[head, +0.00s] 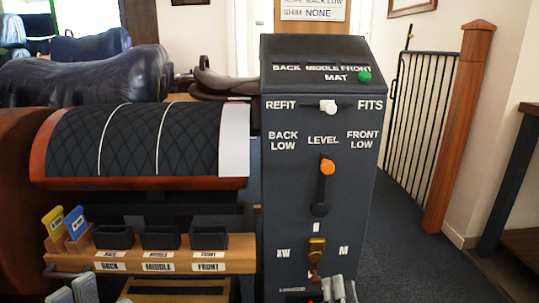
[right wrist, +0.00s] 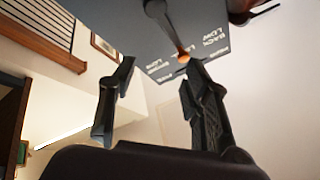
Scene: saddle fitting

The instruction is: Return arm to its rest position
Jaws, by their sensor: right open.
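The dark console (head: 280,215) stands right of centre. Its orange-tipped lever (head: 327,167) points straight up at LEVEL. Its white switch (head: 328,106) sits between REFIT and FITS, and a green button (head: 364,76) is by MAT.
A quilted pad (head: 130,140) lies on a wooden-edged form left of the console. Below it, a wooden rack (head: 180,258) holds black bins and yellow and blue tags (head: 75,222). Saddles stand behind. A metal gate (head: 418,110) and wooden post (head: 460,130) are right; carpet between is clear.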

